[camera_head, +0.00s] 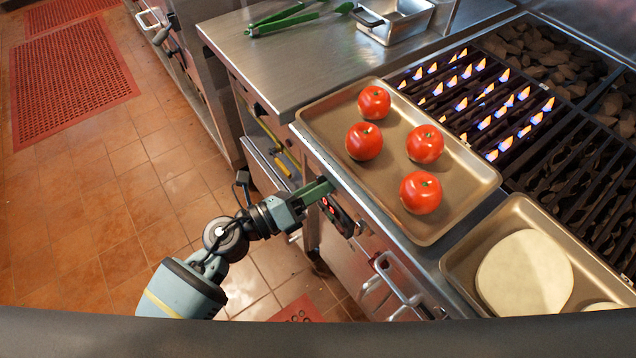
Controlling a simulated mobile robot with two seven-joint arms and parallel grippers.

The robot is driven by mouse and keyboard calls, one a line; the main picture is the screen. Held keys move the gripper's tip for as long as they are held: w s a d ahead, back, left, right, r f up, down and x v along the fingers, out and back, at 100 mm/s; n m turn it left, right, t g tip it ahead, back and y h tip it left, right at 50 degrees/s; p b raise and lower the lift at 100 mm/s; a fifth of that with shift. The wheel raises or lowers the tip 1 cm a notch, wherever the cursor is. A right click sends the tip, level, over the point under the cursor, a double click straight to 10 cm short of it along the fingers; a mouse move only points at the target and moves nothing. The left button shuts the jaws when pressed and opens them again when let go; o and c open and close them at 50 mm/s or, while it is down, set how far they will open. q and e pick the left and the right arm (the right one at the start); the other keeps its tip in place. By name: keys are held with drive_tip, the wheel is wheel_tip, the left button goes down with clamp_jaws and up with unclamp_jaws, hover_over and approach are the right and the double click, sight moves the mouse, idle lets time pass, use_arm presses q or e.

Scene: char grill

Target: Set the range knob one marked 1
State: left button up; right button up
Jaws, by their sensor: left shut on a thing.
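My left gripper (320,190) reaches from the lower left to the front panel of the range, just below the near edge of the tray. Its green fingers are shut on a range knob at the panel, which the fingers hide almost fully. The mark that the knob points to cannot be read. Just right of the fingertips is a black control panel (337,214) with small red lit marks. My right gripper is not in view.
A tray (440,227) with several tomatoes lies above the panel. A second tray (460,264) holds flat pale dough. Lit flames (500,115) burn on the grill behind. Green tongs (290,20) and a metal pan (398,22) are on the steel counter. A red-mounted handle (390,277) juts out right.

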use_arm(q)
drive_tip(key=shift+n, duration=0.6)
drive_tip(key=o, duration=1)
drive_tip(key=shift+s+a, duration=0.1)
drive_tip(key=v, duration=0.7)
drive_tip(key=shift+s+a, duration=0.15)
drive_tip(key=shift+a, duration=0.1)
